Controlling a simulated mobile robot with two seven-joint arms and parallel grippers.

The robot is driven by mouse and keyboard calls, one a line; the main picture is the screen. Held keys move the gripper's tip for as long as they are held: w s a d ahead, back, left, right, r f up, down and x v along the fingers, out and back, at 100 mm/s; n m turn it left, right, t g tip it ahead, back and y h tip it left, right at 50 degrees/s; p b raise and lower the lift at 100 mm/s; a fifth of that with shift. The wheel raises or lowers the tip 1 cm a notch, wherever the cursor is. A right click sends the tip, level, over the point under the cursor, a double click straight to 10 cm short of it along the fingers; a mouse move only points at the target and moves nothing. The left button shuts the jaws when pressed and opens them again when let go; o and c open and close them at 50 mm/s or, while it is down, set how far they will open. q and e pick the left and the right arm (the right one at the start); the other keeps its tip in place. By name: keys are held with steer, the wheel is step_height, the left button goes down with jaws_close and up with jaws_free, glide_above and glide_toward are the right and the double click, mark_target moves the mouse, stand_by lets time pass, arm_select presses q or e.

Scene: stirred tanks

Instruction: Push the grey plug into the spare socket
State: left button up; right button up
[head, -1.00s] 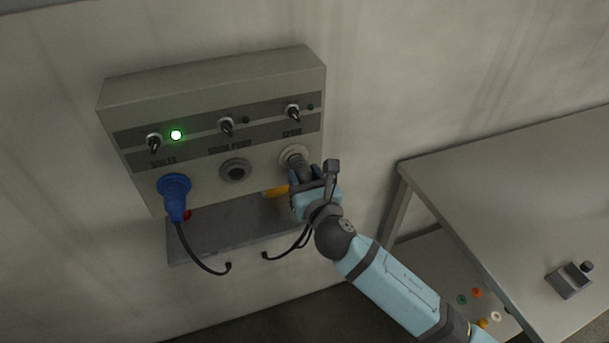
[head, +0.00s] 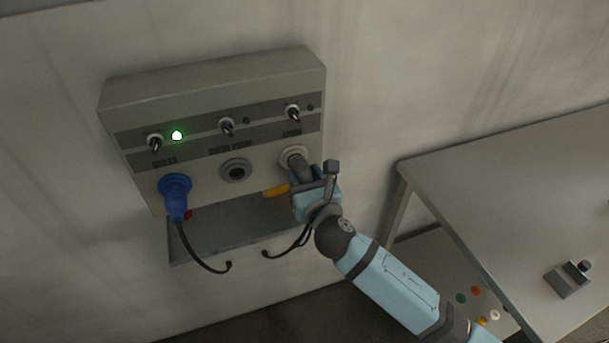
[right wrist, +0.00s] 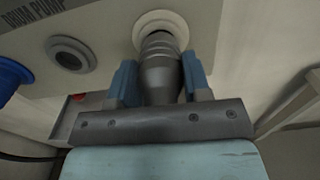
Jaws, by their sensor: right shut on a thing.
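The grey plug (right wrist: 160,75) is held between the blue fingers of my right gripper (head: 301,175), which also shows in the right wrist view (right wrist: 158,85). The plug's front end is at the spare socket (head: 293,153), the rightmost one on the panel box. In the right wrist view the light socket ring (right wrist: 158,24) surrounds the plug's front end. I cannot tell how deep the plug sits. A dark cable hangs below the gripper. My left gripper is not in view.
The panel box (head: 215,90) carries several switches and a lit green lamp (head: 177,135). A blue plug (head: 174,195) sits in the left socket; the middle socket (head: 236,170) is empty. A shelf (head: 215,243) is below. A table (head: 500,170) stands right.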

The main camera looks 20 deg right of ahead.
steer(key=shift+w, duration=0.4)
steer(key=o, duration=1.3)
steer(key=shift+s, duration=0.1)
steer(key=shift+s, duration=0.35)
steer(key=s+b, duration=0.1)
steer(key=s, duration=1.2)
steer(key=shift+d+b, duration=0.2)
steer(key=shift+b, duration=0.15)
